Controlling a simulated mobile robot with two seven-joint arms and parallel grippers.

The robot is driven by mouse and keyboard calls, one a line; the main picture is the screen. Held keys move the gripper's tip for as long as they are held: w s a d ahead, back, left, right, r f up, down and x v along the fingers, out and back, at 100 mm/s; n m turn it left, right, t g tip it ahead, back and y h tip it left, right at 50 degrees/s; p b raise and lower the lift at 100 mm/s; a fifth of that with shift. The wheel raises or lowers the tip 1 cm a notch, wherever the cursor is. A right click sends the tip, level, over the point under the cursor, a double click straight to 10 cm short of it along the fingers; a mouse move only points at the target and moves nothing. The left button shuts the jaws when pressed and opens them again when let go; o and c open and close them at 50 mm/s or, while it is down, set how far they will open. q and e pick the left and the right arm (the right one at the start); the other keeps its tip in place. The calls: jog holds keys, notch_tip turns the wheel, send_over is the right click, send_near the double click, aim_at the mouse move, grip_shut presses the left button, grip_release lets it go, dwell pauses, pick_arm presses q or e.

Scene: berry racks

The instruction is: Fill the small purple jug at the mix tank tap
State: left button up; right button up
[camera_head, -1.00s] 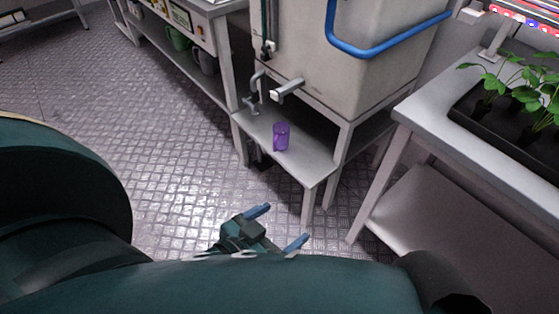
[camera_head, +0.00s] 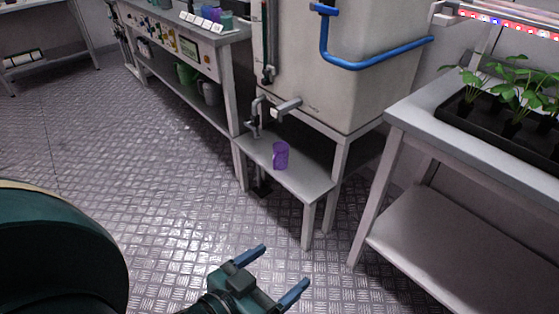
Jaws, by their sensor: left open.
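The small purple jug (camera_head: 281,155) stands upright on a low grey shelf (camera_head: 305,180) in front of the mix tank (camera_head: 345,95). The tank's tap (camera_head: 288,106) sticks out of its front, above and behind the jug, and the jug is apart from it. A grey metal fitting (camera_head: 256,118) stands just left of the tap. My left gripper (camera_head: 279,268) is open and empty at the bottom of the view, over the floor, in front of and below the shelf. My right gripper is not in view.
A bench with control panels (camera_head: 165,45) stands at the left, with green and grey jugs (camera_head: 187,74) on its lower shelf. A grey table (camera_head: 410,118) with a black plant tray (camera_head: 480,121) stands at the right. The metal floor (camera_head: 130,170) between is clear.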

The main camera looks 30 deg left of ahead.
pick_arm(q)
jog(key=shift+c, duration=0.6)
grip_shut()
dwell(1.1)
